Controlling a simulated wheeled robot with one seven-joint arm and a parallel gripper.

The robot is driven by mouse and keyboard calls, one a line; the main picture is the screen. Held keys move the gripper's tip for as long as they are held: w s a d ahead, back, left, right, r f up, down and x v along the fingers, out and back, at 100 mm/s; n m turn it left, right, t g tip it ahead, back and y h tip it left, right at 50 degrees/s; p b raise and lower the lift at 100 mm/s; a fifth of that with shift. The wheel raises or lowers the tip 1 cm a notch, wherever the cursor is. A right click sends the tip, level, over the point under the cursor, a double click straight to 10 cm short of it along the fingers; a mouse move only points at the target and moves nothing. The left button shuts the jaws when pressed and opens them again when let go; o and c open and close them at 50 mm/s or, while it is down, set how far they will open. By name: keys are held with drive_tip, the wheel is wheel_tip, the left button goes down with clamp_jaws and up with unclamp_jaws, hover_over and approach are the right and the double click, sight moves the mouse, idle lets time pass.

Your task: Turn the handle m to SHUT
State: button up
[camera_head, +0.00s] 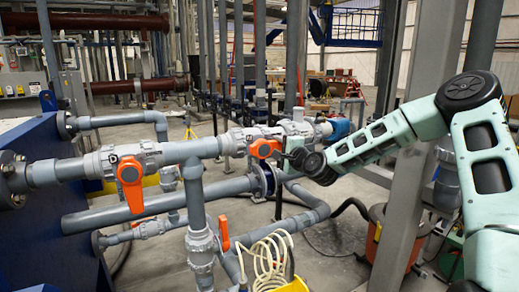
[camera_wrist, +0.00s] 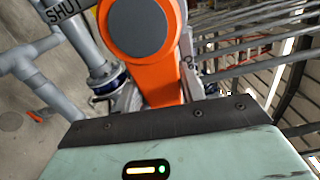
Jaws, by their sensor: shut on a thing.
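An orange valve handle (camera_head: 264,148) sits on the grey pipe valve in the middle of the head view. In the wrist view the orange handle (camera_wrist: 160,70) has a round grey hub, and its lever runs down behind the dark edge of my gripper's housing. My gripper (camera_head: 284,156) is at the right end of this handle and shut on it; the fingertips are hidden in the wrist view. A SHUT label (camera_wrist: 66,10) shows at the upper left of the wrist view. I cannot read a letter m on the handle.
Another orange handle (camera_head: 130,182) points down on the left valve, and a smaller one (camera_head: 224,232) is on a lower vertical pipe. A coiled cream hose (camera_head: 270,262) hangs below. A grey column (camera_head: 398,190) stands close beside my arm. Open floor lies behind the pipes.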

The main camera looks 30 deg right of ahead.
drive_tip(key=f+m, duration=0.2)
drive_tip(key=m, duration=0.1)
drive_tip(key=shift+a+b, duration=0.2)
drive_tip(key=shift+b, duration=0.15)
drive_tip(key=f+m, duration=0.1)
drive_tip(key=m+b, duration=0.1)
drive_tip(key=m, duration=0.1)
drive_tip(key=shift+a+f, duration=0.4)
drive_tip(key=m, duration=0.1)
drive_tip(key=a+f+m+b, duration=0.1)
drive_tip(key=m, duration=0.1)
drive_tip(key=shift+s+a+f+b, duration=0.1)
drive_tip(key=shift+a+f+b, duration=0.05)
drive_tip(key=shift+f+b, duration=0.15)
drive_tip(key=a+m+b, duration=0.1)
drive_tip(key=m, duration=0.2)
drive_tip(key=a+m+b, duration=0.1)
drive_tip(key=a+m, duration=0.1)
drive_tip(key=m, duration=0.1)
drive_tip(key=a+m+b, duration=0.1)
drive_tip(key=m, duration=0.2)
drive_tip(key=shift+s+a+f, duration=0.1)
drive_tip(key=shift+a+f, duration=0.1)
drive_tip(key=shift+f, duration=0.15)
drive_tip(key=o, duration=1.1)
drive_tip(key=shift+a+r, duration=0.1)
drive_tip(key=shift+r, duration=0.05)
drive_tip(key=shift+o, duration=0.2)
